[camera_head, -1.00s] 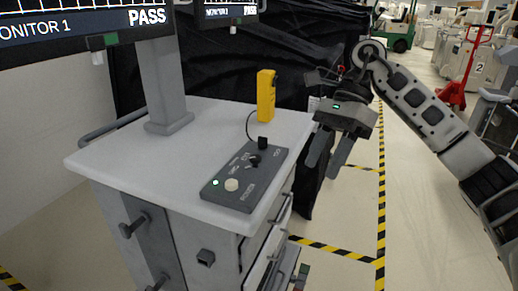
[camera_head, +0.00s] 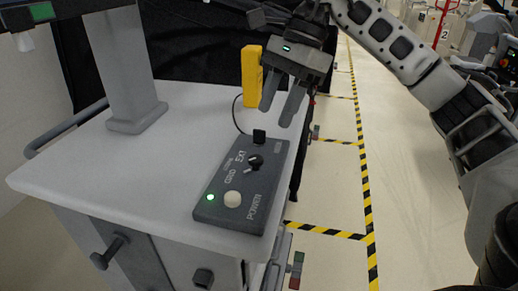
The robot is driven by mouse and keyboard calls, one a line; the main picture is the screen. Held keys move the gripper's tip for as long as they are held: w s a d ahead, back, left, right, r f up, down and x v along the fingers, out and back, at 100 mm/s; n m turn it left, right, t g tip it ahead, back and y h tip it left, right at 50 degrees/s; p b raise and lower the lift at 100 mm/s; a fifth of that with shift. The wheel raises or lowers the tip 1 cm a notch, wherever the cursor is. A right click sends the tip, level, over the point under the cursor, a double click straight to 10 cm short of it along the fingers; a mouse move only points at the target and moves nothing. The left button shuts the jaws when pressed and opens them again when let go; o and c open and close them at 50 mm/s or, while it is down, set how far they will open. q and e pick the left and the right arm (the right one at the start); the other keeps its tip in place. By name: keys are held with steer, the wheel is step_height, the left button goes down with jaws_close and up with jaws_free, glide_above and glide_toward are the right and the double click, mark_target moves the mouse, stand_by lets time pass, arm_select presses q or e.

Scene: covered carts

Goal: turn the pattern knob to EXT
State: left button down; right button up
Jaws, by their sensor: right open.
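The pattern knob (camera_head: 255,162) is a small black knob on the grey control box (camera_head: 212,212), beside the printed labels GRID and EXT. The picture is too small to tell exactly where it points. My right gripper (camera_head: 276,115) comes in from the upper right. It is open and empty, fingers pointing down, above and behind the knob near the cart's back right edge, and touches nothing on the box that I can see. My left gripper is not in view.
The box also carries a white button (camera_head: 232,199), a lit green lamp (camera_head: 210,197) and a black plug (camera_head: 259,136). A yellow handheld device (camera_head: 251,78) stands behind it, close to my right fingers. A monitor post (camera_head: 130,65) rises left. The grey cart top (camera_head: 130,170) is otherwise clear.

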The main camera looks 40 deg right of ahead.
mark_target(257, 158)
steer(key=x, duration=0.9)
steer(key=c, duration=1)
